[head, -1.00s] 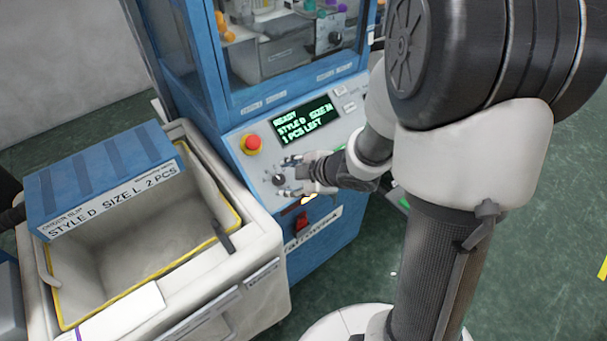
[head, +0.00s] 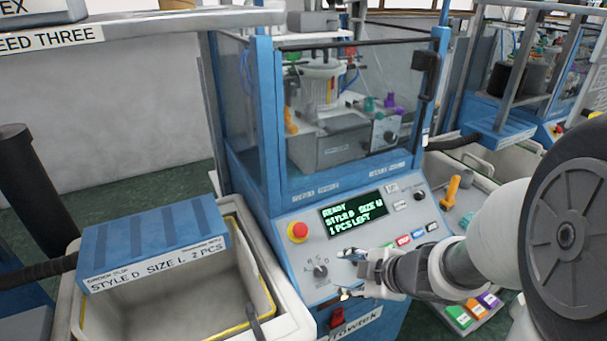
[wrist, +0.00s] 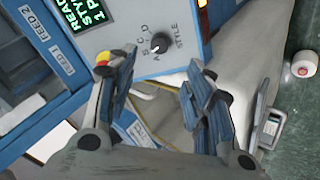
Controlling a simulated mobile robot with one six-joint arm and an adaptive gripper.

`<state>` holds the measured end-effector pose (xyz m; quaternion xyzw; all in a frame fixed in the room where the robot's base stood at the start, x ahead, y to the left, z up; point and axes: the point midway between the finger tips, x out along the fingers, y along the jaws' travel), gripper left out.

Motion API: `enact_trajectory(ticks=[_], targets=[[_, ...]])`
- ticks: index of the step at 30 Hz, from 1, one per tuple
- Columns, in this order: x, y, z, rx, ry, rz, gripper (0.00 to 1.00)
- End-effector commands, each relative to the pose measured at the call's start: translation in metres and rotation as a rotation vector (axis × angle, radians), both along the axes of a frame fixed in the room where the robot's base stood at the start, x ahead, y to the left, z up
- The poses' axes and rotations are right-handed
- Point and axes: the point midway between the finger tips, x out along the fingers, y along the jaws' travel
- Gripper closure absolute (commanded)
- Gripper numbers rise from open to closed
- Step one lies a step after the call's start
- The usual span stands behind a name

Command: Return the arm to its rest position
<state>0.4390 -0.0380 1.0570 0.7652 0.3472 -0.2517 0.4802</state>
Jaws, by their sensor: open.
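My gripper (head: 350,273) is open and empty in front of the blue machine's slanted control panel. In the head view its fingertips point left, just right of the style knob (head: 320,270). In the wrist view my gripper (wrist: 158,85) has its two fingers spread apart, and the knob (wrist: 160,42) shows beyond and between them, apart from the fingers. My arm (head: 480,250) reaches in from the right and covers the panel's lower right part.
The panel carries a red stop button (head: 298,231) and a lit screen (head: 354,212) reading ready, style D, 1 pcs left. Another machine (head: 505,125) stands right.

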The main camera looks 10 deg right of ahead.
Motion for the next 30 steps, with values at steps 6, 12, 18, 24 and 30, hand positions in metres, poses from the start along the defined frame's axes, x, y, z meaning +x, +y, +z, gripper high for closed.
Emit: enact_trajectory(ticks=[6,12,18,24,30], targets=[[0.013,-0.030,0.041,-0.070,-0.061,-0.232,0.53],[-0.026,-0.069,0.108,-0.023,-0.073,-0.744,0.53],[-0.118,-0.037,0.120,0.227,0.135,-1.104,0.53],[-0.183,0.021,0.114,0.415,0.379,-1.192,0.53],[-0.200,0.039,0.113,0.457,0.455,-1.200,0.53]])
